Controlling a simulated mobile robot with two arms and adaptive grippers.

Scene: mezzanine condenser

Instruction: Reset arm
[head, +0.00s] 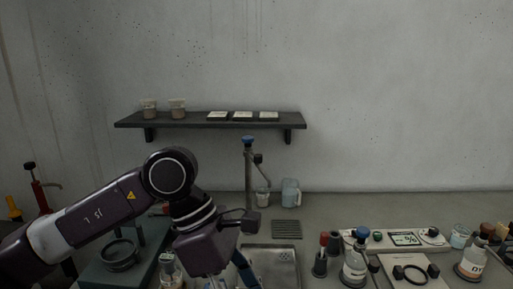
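My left arm comes in from the left, bends at a round joint and points down over the counter in front of the sink. My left gripper (228,272) is at the bottom edge of the head view, to the left of the sink basin (272,264). Its fingertips are cut off or hidden, so I cannot tell whether it is open or holds anything. A dark blue part shows beside it. My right arm and gripper are not in view.
A wall shelf (200,123) holds jars and flat pieces. A tall tap (248,170) and a clear jug (291,193) stand behind the sink. A bottle (170,272) is close to my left gripper. Bottles (356,262) and a panel with a display (405,239) crowd the right.

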